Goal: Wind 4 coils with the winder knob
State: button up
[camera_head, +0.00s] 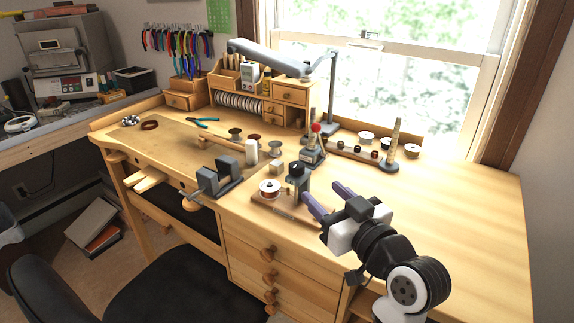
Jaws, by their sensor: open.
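What looks like the coil winder stands on a small wooden base (287,212) near the front edge of the bench. A dark knob (297,168) tops its grey post. A white spool with a reddish centre (269,187) sits at the left of the same base. My gripper (322,191) is open just right of the winder, with its two purplish fingers pointing toward it. One finger is close to the post's lower right side; I cannot tell whether it touches. Nothing shows between the fingers. Any wound coils are too small to tell.
A grey vise (228,173) stands left of the winder. A lever tool with a red ball (315,140) stands behind it. Spools (366,138) and a tapered ring stick (393,145) are at the back right. The bench top (460,195) is clear on the right.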

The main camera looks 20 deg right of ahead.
aim_at(292, 164)
jog(key=w+p, duration=0.1)
jog(key=w, duration=0.3)
jog(key=w+a+p, duration=0.1)
jog(key=w, duration=0.3)
jog(key=w+a+p, duration=0.1)
jog(key=w, duration=0.4)
jog(key=shift+a, duration=0.2)
jog(key=shift+s, duration=0.1)
jog(key=c, duration=1)
